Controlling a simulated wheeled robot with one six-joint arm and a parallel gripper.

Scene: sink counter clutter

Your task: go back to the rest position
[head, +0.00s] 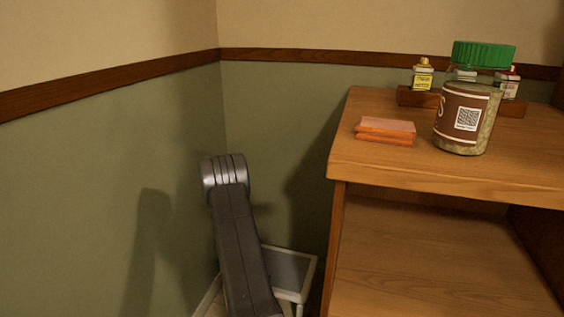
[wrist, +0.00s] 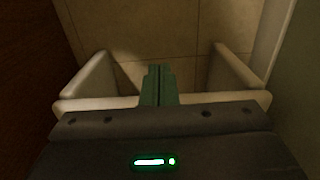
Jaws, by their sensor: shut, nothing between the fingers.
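My gripper (wrist: 158,72) shows in the wrist view, with its two greenish fingers pressed together and nothing between them. It points down toward a tiled floor (wrist: 190,25). In the head view my arm rises left of the wooden counter, in the corner by the green wall, and the gripper itself is not visible there.
On the wooden counter (head: 350,160) are a jar with a green lid (head: 470,100), an orange sponge-like block (head: 386,131) and a small wooden rack (head: 415,97) with small bottles (head: 422,74). A pale-framed stool or stand (head: 292,270) is beside my arm. The lower shelf (head: 430,260) looks empty.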

